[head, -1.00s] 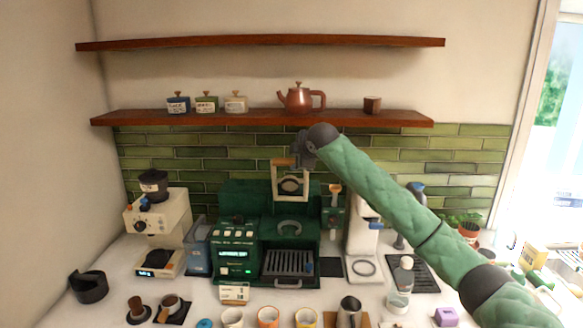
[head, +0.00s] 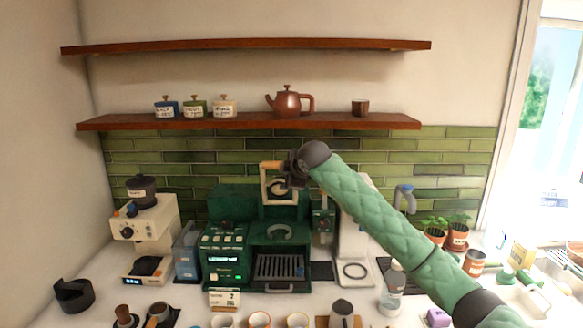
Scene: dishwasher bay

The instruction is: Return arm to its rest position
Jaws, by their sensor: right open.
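My right arm comes in from the lower right. Its dark gripper (head: 287,174) is open at the upper middle of the head view, in front of the green tiles. It is beside the wooden handle (head: 271,165) of a pale frame that stands above the green coffee machine (head: 225,238). The gripper overlaps the frame's right side in the picture; I cannot tell whether they touch. Its fingertips are small and dark, and I see nothing held in them. My left gripper is not in view.
A cream grinder (head: 148,228) stands left of the machine. Above, the lower shelf (head: 250,121) holds a brown teapot (head: 288,102) and small jars. Potted plants (head: 457,236) stand at the right.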

